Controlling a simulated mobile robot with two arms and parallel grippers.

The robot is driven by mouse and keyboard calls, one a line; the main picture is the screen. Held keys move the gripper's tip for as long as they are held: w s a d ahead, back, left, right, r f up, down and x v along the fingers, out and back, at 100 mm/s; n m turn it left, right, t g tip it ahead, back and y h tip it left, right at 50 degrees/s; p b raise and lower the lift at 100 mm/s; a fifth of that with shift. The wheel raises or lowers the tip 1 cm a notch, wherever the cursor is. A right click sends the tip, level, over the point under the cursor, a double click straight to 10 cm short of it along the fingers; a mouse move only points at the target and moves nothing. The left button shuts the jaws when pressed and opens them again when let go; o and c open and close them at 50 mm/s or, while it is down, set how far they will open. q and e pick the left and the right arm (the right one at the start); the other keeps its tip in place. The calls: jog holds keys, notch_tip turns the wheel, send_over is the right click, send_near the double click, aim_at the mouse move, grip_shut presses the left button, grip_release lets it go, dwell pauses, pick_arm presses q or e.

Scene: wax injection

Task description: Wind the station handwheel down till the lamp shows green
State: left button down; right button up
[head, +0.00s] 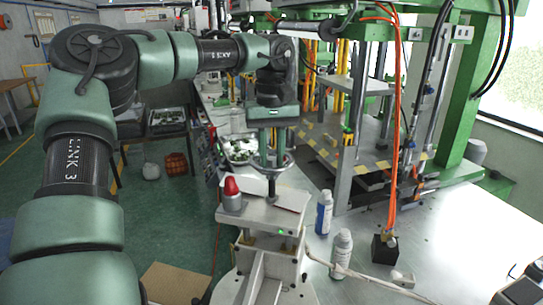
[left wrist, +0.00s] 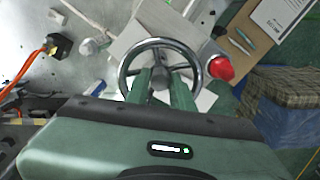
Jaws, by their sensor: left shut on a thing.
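The handwheel (head: 289,162) is a round metal rim on an upright shaft above the grey station (head: 264,216). My left gripper (head: 268,163) reaches down onto it from above and is shut on it. A small green light (head: 281,231) glows on the station's front. A red domed knob (head: 231,186) stands on the station left of the shaft; it also shows in the left wrist view (left wrist: 221,68). My right gripper is out of view.
A black block (head: 384,249) with an orange cable is farther right. A green press frame (head: 470,110) rises behind. A tray of parts (head: 238,148) lies behind the wheel.

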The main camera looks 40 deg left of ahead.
pick_arm(q)
jog(key=shift+f+m, duration=0.1)
jog(key=shift+m, duration=1)
jog(key=c, duration=1.2)
grip_release()
notch_tip(320, 180, up, 7)
jog(key=shift+f+b, duration=0.2)
jog(key=shift+b, duration=0.7)
jog(key=shift+d+r, duration=0.1)
jog(key=shift+r, duration=0.5)
